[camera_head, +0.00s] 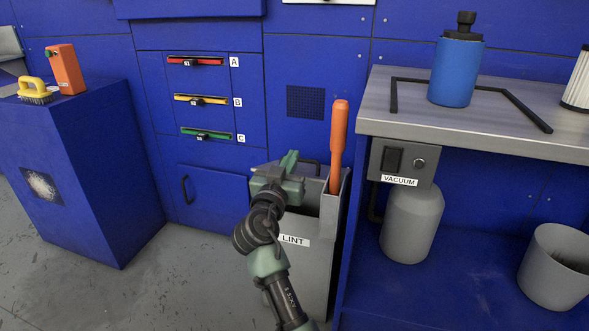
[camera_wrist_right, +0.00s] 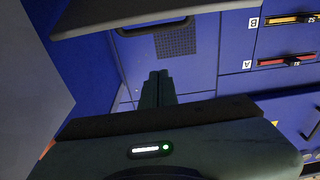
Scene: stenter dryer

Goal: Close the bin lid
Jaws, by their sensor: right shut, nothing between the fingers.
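The grey bin (camera_head: 312,262) marked LINT stands on the floor against the blue wall panels in the head view. Its lid (camera_wrist_right: 110,14) appears as a grey panel with a dark handle (camera_wrist_right: 150,29) along its edge at the top of the wrist view; it looks raised at the back of the bin, though its angle is hard to tell. My right gripper (camera_head: 289,163) is above the bin's left part and hides much of the opening. Its fingers (camera_wrist_right: 157,88) are shut, empty and apart from the handle in the wrist view. My left gripper is out of view.
An orange-handled tool (camera_head: 339,135) stands upright at the bin's right side. The steel-topped bench (camera_head: 480,115), with a vacuum canister (camera_head: 411,225) below, is close on the right. A blue cabinet (camera_head: 80,165) stands left, with clear floor (camera_head: 185,275) between.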

